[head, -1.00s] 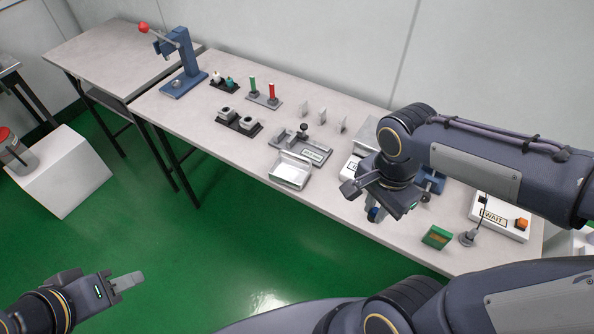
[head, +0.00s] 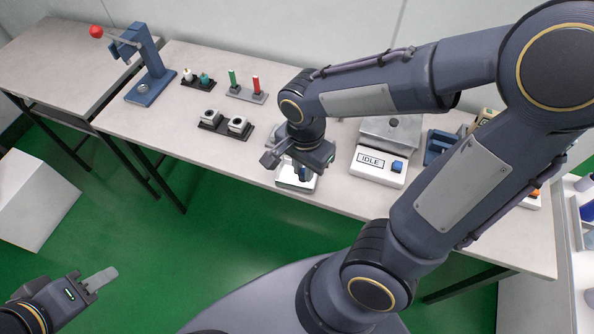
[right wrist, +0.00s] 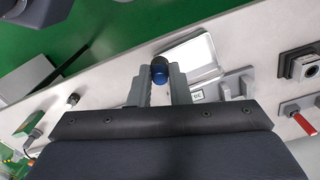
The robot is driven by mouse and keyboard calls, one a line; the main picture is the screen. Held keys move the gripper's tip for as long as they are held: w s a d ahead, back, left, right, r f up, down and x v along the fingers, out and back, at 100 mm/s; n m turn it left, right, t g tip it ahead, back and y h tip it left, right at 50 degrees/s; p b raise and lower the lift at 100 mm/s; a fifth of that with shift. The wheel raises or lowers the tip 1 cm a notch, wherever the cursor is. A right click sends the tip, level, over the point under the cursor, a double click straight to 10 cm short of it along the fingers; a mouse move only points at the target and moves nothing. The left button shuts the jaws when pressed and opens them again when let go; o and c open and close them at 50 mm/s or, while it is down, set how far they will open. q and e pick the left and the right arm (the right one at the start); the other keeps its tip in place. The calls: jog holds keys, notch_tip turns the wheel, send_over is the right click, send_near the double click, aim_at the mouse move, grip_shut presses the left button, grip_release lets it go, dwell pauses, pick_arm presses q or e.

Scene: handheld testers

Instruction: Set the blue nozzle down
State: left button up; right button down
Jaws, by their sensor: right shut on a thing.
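The blue nozzle (right wrist: 159,72) is between the fingertips of my right gripper (right wrist: 158,80) in the right wrist view, its dark round end pointing outward. In the head view my right gripper (head: 301,174) is over the front part of the table, and its wrist hides most of the nozzle. A silver open case (head: 292,186) lies below it, partly covered; in the right wrist view the case (right wrist: 190,55) is just beyond the nozzle. My left gripper (head: 97,281) is low at the left, away from the table; its finger gap does not show clearly.
On the table (head: 185,135), a black holder with two white-topped pieces (head: 225,123) stands left of my right gripper. A white "IDLE" unit (head: 378,167) is to the right.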

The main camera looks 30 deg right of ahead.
jog(key=w+f, duration=0.2)
jog(key=f, duration=0.1)
jog(key=w+d+f, duration=0.1)
jog(key=w+f, duration=0.1)
jog(key=shift+d+f+b, duration=0.1)
jog(key=shift+f+b, duration=0.15)
jog(key=shift+b, duration=0.15)
jog(key=shift+w+f, duration=0.1)
jog(key=shift+f, duration=1.55)
jog(key=shift+f, duration=0.1)
jog(key=shift+f+b, duration=0.15)
jog(key=shift+b, duration=0.25)
jog(key=c, duration=1.4)
grip_release()
jog(key=shift+o, duration=0.2)
